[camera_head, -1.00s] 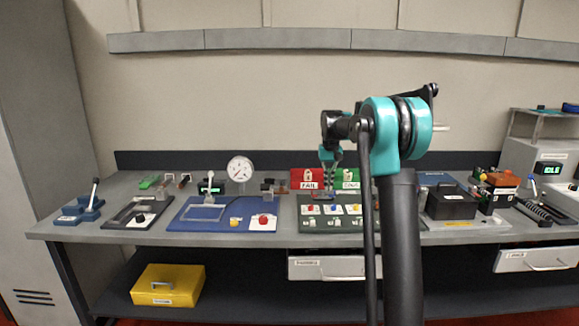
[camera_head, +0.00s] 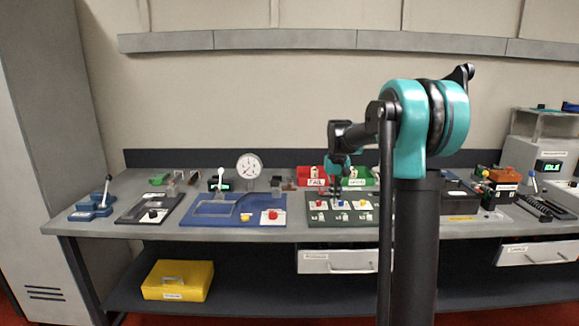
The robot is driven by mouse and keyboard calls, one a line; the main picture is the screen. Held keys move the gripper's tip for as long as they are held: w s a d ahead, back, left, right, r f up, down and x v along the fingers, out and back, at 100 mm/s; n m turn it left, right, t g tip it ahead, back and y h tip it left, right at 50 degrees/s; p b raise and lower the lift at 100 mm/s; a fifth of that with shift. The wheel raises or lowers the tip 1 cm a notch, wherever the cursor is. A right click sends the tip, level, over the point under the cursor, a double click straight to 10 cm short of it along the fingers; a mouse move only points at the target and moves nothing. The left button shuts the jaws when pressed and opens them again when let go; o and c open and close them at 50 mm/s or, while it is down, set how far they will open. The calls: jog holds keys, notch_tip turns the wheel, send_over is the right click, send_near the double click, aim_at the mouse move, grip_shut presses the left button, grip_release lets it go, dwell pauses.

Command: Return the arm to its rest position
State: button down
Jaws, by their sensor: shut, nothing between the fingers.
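My arm stands in front of the bench, its teal elbow joint at the right of centre and its forearm reaching away over the bench. My gripper (camera_head: 337,188) is small and partly hidden by the wrist. It points down, shut and empty, over the back part of the dark green button board (camera_head: 316,216). I cannot tell its exact height above the board. The arm's dark upright link hides part of the bench behind it.
Red FAIL bin (camera_head: 308,180) and green bin (camera_head: 361,181) stand behind the gripper. Left are a blue board (camera_head: 200,221), a round dial (camera_head: 249,165) and a lever unit (camera_head: 92,208). Right is a dark box (camera_head: 462,201). A yellow case (camera_head: 178,281) sits on the lower shelf.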

jog(key=s+d+f+t, duration=0.1)
jog(key=s+f, duration=0.4)
jog(key=s, duration=0.6)
jog(key=s+d+f+t, duration=0.1)
jog(key=s+f, duration=0.5)
jog(key=s, duration=0.6)
jog(key=s+d+f+t, duration=0.1)
jog(key=s+f, duration=0.4)
jog(key=s, duration=0.6)
jog(key=shift+s+f, duration=0.15)
jog(key=shift+s, duration=0.15)
